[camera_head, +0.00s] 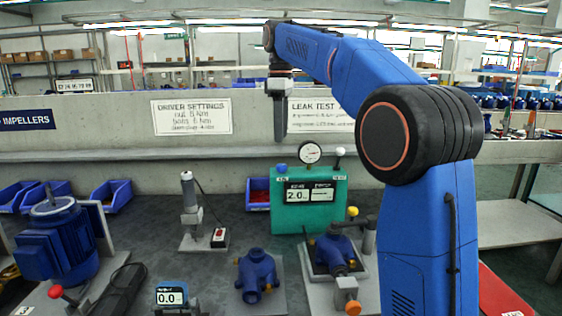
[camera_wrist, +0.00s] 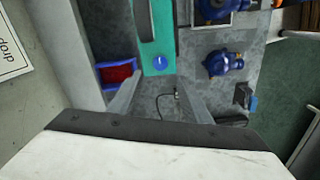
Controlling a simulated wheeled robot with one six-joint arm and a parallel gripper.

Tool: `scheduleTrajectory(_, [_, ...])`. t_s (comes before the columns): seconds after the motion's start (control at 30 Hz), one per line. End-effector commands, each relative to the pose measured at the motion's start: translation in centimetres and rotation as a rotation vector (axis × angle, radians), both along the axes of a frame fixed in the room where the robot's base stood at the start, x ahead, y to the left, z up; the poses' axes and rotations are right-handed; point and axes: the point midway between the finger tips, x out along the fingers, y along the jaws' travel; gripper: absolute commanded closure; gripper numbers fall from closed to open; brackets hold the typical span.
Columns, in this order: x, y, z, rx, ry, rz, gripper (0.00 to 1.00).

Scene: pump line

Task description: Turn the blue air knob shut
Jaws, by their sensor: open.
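In the wrist view the knob (camera_wrist: 160,62) shows as a small blue disc on the green box (camera_wrist: 146,25), a little beyond the fingertips. My gripper (camera_head: 279,138) points down above the knob, clear of it, with a visible gap. In the wrist view my gripper (camera_wrist: 158,98) has its two fingers spread apart with nothing between them. The knob's turn position is too small to tell.
Blue pumps (camera_head: 257,275) (camera_head: 335,253) stand in front. A screwdriver stand (camera_head: 190,212) and blue bins (camera_head: 111,196) are to the left. A bin with red contents (camera_wrist: 117,74) lies beside the box.

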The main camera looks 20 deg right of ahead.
Motion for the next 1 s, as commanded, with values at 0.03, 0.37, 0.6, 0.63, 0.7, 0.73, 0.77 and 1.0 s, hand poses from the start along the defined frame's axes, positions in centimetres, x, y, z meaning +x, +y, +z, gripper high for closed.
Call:
scheduleTrajectory(0.03, [-0.1, 0.0, -0.9, 0.0, 0.002, 0.0, 0.56])
scheduleTrajectory(0.37, [-0.1, 0.0, -6.6, 0.0, 0.002, 0.0, 0.56])
scheduleTrajectory(0.6, [0.0, 0.0, -9.2, 0.0, 0.001, 0.0, 0.56])
scheduleTrajectory(0.63, [-0.1, 0.0, -9.4, 0.0, 0.001, 0.0, 0.56])
scheduleTrajectory(0.7, [0.0, 0.0, -9.6, 0.0, 0.0, 0.0, 0.56])
scheduleTrajectory(0.73, [0.0, 0.0, -9.7, 0.0, 0.0, 0.0, 0.56])
scheduleTrajectory(0.77, [0.0, 0.0, -9.8, 0.0, 0.0, 0.0, 0.56])
scheduleTrajectory(1.0, [0.0, 0.0, -9.8, 0.0, 0.0, 0.0, 0.56])
